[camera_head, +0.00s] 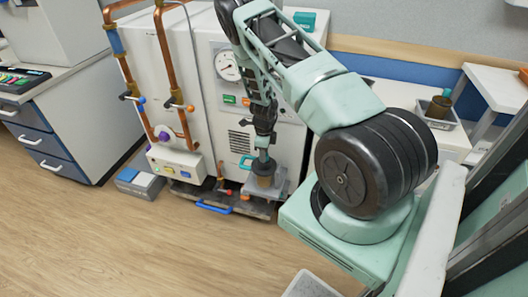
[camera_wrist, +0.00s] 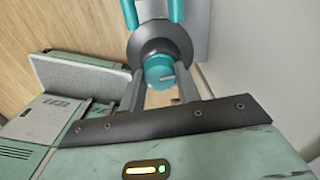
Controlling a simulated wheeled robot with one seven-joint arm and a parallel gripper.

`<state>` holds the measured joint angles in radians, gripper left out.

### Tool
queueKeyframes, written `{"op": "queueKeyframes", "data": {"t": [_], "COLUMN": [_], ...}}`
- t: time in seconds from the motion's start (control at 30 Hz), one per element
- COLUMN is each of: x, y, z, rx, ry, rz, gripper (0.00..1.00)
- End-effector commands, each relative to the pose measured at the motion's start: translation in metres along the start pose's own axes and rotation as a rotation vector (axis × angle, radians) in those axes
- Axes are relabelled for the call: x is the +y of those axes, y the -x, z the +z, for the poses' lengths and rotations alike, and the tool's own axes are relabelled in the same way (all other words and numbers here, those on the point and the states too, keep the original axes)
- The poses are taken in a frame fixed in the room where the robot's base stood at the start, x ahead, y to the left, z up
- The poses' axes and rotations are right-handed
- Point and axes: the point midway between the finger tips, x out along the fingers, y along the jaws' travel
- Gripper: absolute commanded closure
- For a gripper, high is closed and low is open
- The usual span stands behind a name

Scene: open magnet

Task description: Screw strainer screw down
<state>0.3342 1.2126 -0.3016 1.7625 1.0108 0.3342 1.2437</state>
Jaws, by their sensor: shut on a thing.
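The strainer screw (camera_wrist: 160,70) shows in the wrist view as a teal, round-ended piece with a dark grey collar (camera_wrist: 150,40) around it. Two teal bars (camera_wrist: 175,10) reach up from behind the collar. My gripper (camera_wrist: 160,88) has one finger on each side of the teal piece and is shut on it. In the head view my gripper (camera_head: 264,143) points down at the machine's lower right front, above a brown round body (camera_head: 264,167) on a grey block (camera_head: 272,188). A bit of teal (camera_head: 246,162) shows beside it. The screw's thread and seat are hidden.
The white machine (camera_head: 190,80) has a gauge (camera_head: 228,66) and copper pipes (camera_head: 165,50) on its front. A blue handle (camera_head: 214,207) sticks out low down. A grey and blue box (camera_head: 139,183) lies on the floor at left. The wooden floor in front is clear.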

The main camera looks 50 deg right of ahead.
Motion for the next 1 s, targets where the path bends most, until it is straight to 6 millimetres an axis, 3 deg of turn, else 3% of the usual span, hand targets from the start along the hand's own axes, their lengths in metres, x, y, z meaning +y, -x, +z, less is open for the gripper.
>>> {"op": "queueKeyframes", "data": {"t": [0.73,0.77,0.83,1.0], "x": [-0.0011,-0.0011,-0.001,-0.0006], "y": [0.0008,0.0008,0.0007,0.0004], "z": [0.0005,0.0005,0.0005,0.0002], "rx": [-0.002,-0.002,-0.001,-0.001], "ry": [-0.095,-0.095,-0.095,-0.094], "rz": [-0.002,-0.003,-0.002,-0.001], "gripper": [0.9,0.65,0.46,0.46]}}
